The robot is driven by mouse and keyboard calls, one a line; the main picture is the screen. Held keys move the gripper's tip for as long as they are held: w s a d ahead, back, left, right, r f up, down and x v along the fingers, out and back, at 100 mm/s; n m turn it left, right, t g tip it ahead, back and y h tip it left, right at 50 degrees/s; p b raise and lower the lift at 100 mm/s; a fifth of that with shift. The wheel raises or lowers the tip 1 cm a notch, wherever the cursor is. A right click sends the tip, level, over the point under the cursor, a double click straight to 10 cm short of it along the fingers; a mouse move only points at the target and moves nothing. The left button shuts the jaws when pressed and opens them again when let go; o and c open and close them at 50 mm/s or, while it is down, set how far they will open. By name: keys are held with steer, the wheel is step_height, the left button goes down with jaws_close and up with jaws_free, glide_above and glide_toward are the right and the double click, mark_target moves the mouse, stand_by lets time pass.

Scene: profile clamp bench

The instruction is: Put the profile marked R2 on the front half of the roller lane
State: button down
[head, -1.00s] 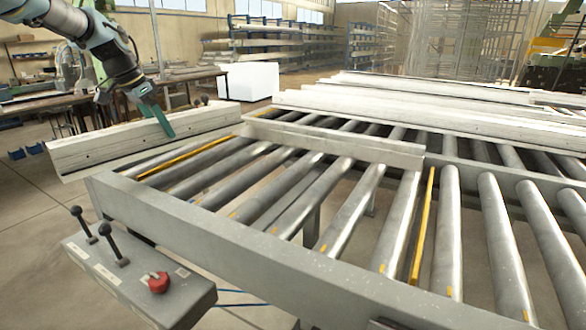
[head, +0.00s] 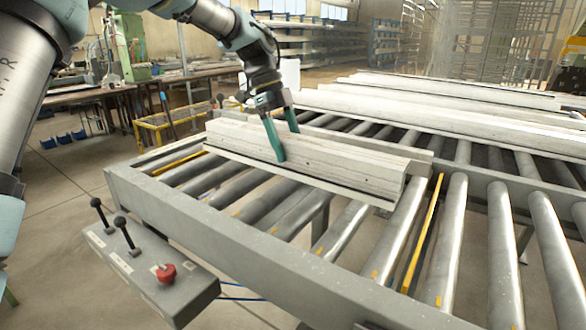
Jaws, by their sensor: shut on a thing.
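A long pale grey profile (head: 335,165) is in my gripper (head: 282,143), which is shut on it near the middle of its length. No R2 mark can be read on it. The profile is over the near part of the roller lane (head: 262,208), running lengthwise across several rollers, in front of the grey divider rail (head: 418,158). It looks level and low; I cannot tell whether it touches the rollers. It hides part of the rollers and rail behind it.
Several more pale profiles (head: 430,108) lie farther back. Yellow strips (head: 424,232) lie between rollers at both ends of the near part. A control box (head: 150,275) with two levers and a red knob stands at the front left. The near rollers in front of the profile are bare.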

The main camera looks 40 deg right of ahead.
mark_target(288, 171)
steer(key=shift+f+p, duration=1)
steer(key=shift+f, duration=2.3)
jaws_free()
steer(key=b+v, duration=0.3)
steer(key=v, duration=0.9)
steer(key=w+a+f+n+t, duration=0.1)
steer(key=w+a+f+n, duration=0.1)
steer(key=a+n, duration=0.3)
steer(key=w+a+f+n+t, duration=0.1)
steer(key=w+a+f+n, duration=0.2)
steer(key=a, duration=0.7)
steer(key=w+a+f+n+t, duration=0.1)
steer(key=w+a+f+n, duration=0.2)
steer(key=a+n, duration=0.4)
steer(key=shift+w+a+t, duration=0.3)
steer(key=shift+w+a, duration=0.1)
steer(key=shift+a, duration=0.15)
steer(key=s+a+f+n, duration=0.2)
steer(key=a+n, duration=0.3)
steer(key=a, duration=0.3)
steer(key=s+a+f+n+t, duration=0.1)
steer(key=s+a+f+n, duration=0.1)
steer(key=a+n, duration=0.4)
steer(key=s+a+f+n+t+y, duration=0.1)
steer(key=s+a+n, duration=0.3)
steer(key=a, duration=0.7)
steer(key=shift+s+f+n, duration=0.3)
steer(key=shift+f+n, duration=0.5)
steer(key=shift+n, duration=0.3)
